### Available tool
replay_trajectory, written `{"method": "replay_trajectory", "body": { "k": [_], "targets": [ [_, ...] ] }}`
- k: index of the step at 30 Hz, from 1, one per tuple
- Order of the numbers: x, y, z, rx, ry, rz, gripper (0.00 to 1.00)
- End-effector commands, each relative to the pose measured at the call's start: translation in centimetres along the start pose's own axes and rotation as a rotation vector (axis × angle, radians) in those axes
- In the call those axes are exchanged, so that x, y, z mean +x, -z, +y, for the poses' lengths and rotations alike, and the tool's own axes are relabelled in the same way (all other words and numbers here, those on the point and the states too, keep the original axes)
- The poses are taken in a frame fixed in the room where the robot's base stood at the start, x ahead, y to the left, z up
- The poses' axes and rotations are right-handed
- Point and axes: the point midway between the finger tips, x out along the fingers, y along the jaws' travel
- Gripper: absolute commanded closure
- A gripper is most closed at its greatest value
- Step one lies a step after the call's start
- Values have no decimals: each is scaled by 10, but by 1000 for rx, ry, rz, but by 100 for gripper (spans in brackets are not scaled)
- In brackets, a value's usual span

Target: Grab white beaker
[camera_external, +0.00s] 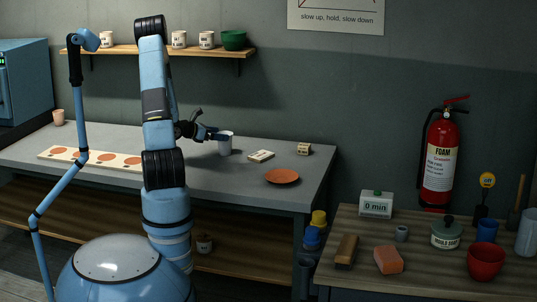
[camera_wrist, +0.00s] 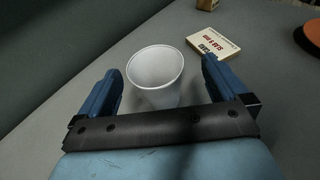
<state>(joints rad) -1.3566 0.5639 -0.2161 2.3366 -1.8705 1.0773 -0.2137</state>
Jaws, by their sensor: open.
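The white beaker (camera_external: 225,145) stands upright on the grey table, near its back edge. It also shows in the wrist view (camera_wrist: 156,76), open end up and seemingly empty. My gripper (camera_external: 216,135) is at the beaker's upper left side in the external view. In the wrist view my gripper (camera_wrist: 162,84) is open, with one blue finger on each side of the beaker. A gap shows between the beaker and each finger, wider on the left finger's lower part.
A small lettered box (camera_wrist: 213,47) lies to the right of the beaker. An orange plate (camera_external: 282,176) is farther right, with a small block (camera_external: 304,149) behind it. A shelf (camera_external: 110,50) hangs above.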

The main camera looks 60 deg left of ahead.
Motion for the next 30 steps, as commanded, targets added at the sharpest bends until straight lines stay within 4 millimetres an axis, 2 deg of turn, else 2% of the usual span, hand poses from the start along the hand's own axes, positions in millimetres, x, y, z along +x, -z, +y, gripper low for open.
{"method": "replay_trajectory", "body": {
  "k": [8,18,26,30],
  "targets": [
    [13,0,2,0,0,1,0],
    [54,2,7,0,0,0,0],
    [58,2,7,0,0,1,0],
    [58,2,7,0,0,1,12]
  ]
}}
